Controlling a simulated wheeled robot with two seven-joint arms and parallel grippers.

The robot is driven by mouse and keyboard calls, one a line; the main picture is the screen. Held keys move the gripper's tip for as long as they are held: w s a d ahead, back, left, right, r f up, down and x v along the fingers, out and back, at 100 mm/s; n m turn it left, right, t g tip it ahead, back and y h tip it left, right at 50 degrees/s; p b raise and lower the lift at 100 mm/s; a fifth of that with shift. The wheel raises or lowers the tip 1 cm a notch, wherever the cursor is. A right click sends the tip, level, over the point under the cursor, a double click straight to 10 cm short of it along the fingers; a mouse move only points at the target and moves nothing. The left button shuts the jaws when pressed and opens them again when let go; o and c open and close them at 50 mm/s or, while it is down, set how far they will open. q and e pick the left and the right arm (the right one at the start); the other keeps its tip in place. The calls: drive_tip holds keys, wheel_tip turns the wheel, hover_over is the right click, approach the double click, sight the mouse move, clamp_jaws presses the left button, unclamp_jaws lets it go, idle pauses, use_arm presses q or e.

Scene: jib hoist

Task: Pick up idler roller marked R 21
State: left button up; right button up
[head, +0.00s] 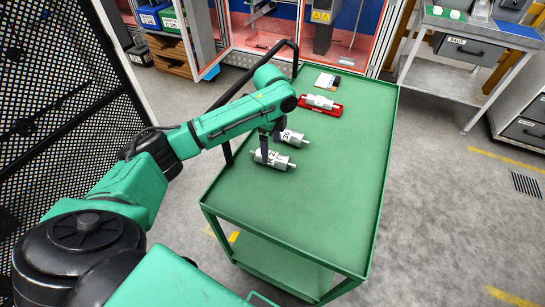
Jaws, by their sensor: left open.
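A grey roller with a white label (283,163) lies near the middle of the green cart top. Its label starts like "R 2", but a finger covers part of it. My left gripper (270,148) is open and points down at this roller, with one finger in front of its label; I cannot tell whether it touches. A second grey roller (299,141) lies just behind, its label partly hidden and ending in what looks like "36". A third roller (320,101) lies in a red holder (335,107) farther back. My right gripper is out of view.
The green cart (330,210) has a raised rim and a black handle (296,58) at the far left. A small card or box (327,81) lies at its back. The cart's front half is clear. A metal bench (440,85) stands to the right, a black mesh panel (60,120) to the left.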

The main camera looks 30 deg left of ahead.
sight(272, 154)
use_arm(q)
wheel_tip(272, 154, down, 5)
drive_tip(key=shift+w+d+r+p, duration=0.1)
drive_tip(key=shift+p, duration=0.3)
clamp_jaws()
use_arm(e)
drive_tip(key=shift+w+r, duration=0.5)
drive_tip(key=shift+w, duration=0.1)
use_arm(q)
drive_tip(key=shift+w+r, duration=0.1)
